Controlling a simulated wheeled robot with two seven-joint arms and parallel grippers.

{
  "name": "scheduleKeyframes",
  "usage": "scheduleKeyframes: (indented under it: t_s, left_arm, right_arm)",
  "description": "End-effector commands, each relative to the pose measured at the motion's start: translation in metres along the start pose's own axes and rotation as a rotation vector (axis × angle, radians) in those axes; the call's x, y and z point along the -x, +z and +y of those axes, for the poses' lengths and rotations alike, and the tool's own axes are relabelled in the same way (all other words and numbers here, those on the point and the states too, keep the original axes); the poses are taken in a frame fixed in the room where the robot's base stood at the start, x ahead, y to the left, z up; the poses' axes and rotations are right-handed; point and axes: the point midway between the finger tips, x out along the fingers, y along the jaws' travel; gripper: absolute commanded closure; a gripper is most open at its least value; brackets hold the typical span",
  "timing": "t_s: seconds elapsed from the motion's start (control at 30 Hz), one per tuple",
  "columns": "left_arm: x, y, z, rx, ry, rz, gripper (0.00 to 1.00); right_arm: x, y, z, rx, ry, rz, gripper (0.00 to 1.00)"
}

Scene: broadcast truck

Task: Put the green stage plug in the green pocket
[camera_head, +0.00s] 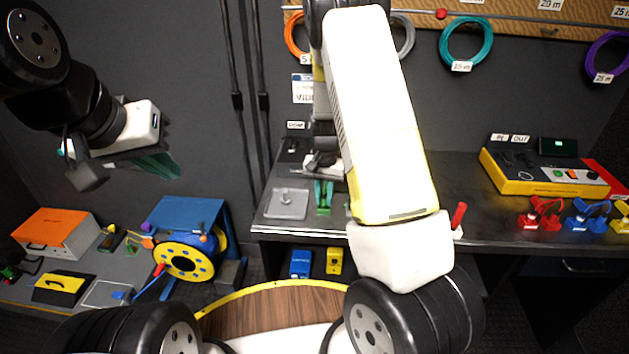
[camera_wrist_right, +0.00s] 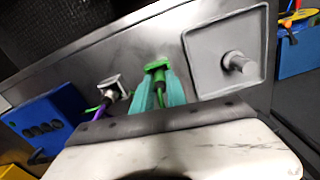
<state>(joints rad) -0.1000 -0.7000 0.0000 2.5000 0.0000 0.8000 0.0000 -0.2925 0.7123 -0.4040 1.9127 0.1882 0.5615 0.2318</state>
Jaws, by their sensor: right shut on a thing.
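My right gripper (camera_head: 323,197) reaches down to the front part of the dark worktop, right of a grey square tray. In the right wrist view its teal fingers (camera_wrist_right: 160,94) are shut on the green stage plug (camera_wrist_right: 157,67). The plug's green head shows between and just beyond the fingertips; its lower part is mostly hidden by them. I cannot tell whether it touches the worktop. My left gripper (camera_head: 153,164) hangs in the air at the left, apart from everything; its teal fingers are seen side-on. I cannot make out the green pocket in either view.
The grey tray (camera_head: 288,203) has an upright peg. A grey plug with a purple cable (camera_wrist_right: 108,88) stands beside the held plug. A red upright handle (camera_head: 458,216), a yellow console (camera_head: 545,177) and red connectors (camera_head: 539,215) are further right. A blue-framed yellow reel (camera_head: 183,255) stands left.

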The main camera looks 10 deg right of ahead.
Motion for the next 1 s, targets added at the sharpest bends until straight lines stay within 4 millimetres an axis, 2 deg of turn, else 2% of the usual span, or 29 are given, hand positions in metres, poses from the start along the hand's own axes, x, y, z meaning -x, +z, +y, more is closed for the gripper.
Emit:
scheduleKeyframes:
  t_s: [0.2, 0.23, 0.3, 0.33, 0.63, 0.73, 0.87, 1.0]
  left_arm:
    - [0.000, 0.000, 0.000, 0.000, 0.000, 0.000, 1.00]
    - [0.000, 0.000, 0.000, 0.000, 0.000, 0.000, 1.00]
    - [0.000, 0.000, 0.000, 0.000, 0.000, 0.000, 1.00]
    - [0.000, 0.000, 0.000, 0.000, 0.000, 0.000, 1.00]
    - [0.000, 0.000, 0.000, 0.000, 0.000, 0.000, 1.00]
    - [0.000, 0.000, 0.000, 0.000, 0.000, 0.000, 1.00]
    - [0.000, 0.000, 0.000, 0.000, 0.000, 0.000, 1.00]
    - [0.000, 0.000, 0.000, 0.000, 0.000, 0.000, 1.00]
  right_arm:
    - [-0.004, 0.000, 0.000, 0.000, 0.001, -0.001, 1.00]
    - [-0.003, 0.000, 0.000, 0.000, 0.001, -0.001, 0.77]
    - [-0.003, 0.000, 0.000, 0.000, 0.001, -0.001, 0.63]
    - [-0.003, 0.000, 0.000, 0.000, 0.000, -0.001, 0.61]
    - [-0.002, 0.000, 0.000, 0.000, 0.000, 0.000, 0.61]
    - [0.005, 0.000, -0.001, 0.001, -0.001, 0.001, 0.61]
    - [0.026, -0.001, -0.001, 0.000, -0.003, 0.003, 0.61]
    - [0.057, -0.001, -0.001, 0.001, -0.004, 0.004, 0.61]
